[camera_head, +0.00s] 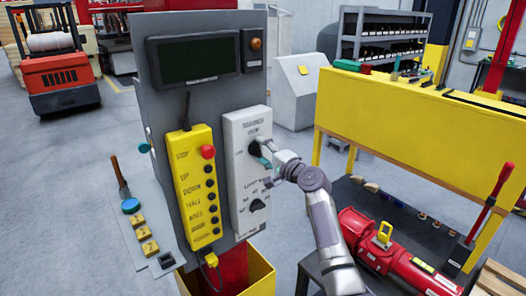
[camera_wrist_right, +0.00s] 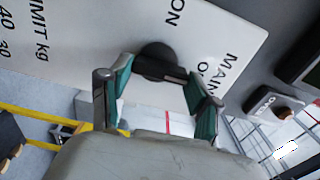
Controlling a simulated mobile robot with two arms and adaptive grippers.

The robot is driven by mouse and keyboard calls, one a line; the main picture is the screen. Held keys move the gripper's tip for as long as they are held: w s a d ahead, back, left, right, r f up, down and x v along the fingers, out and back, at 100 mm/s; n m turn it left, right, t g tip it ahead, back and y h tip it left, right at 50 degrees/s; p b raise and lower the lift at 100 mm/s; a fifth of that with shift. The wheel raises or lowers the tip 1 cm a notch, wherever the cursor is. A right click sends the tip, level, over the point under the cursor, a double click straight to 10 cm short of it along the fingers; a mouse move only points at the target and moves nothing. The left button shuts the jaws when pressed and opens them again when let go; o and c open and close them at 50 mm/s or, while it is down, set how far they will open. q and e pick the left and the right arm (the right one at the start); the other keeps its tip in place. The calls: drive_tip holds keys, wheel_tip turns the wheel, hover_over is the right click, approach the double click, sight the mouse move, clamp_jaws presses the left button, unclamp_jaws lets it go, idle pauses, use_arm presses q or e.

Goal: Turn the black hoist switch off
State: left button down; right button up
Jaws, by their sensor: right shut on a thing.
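The black hoist switch (camera_head: 254,147) is the upper rotary knob on the white panel (camera_head: 238,135) at the right of the grey control board. My right gripper (camera_head: 262,158) reaches it from the right and is shut on it. In the right wrist view, the black knob (camera_wrist_right: 158,60) sits between the teal-padded fingers of my right gripper (camera_wrist_right: 160,80), which partly hide it. Lettering including "ON" and "MAIN" shows around it. I cannot read the knob's exact setting. My left gripper is not in view.
A second black knob (camera_head: 257,205) sits lower on the white panel. A yellow pendant (camera_head: 195,185) with a red button hangs to the left. A dark screen (camera_head: 195,60) is above. A yellow workbench (camera_head: 400,120) and a red actuator (camera_head: 385,250) stand at the right.

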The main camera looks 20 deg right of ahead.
drive_tip(key=o, duration=1.1)
drive_tip(key=shift+o, duration=0.2)
drive_tip(key=v, duration=1.2)
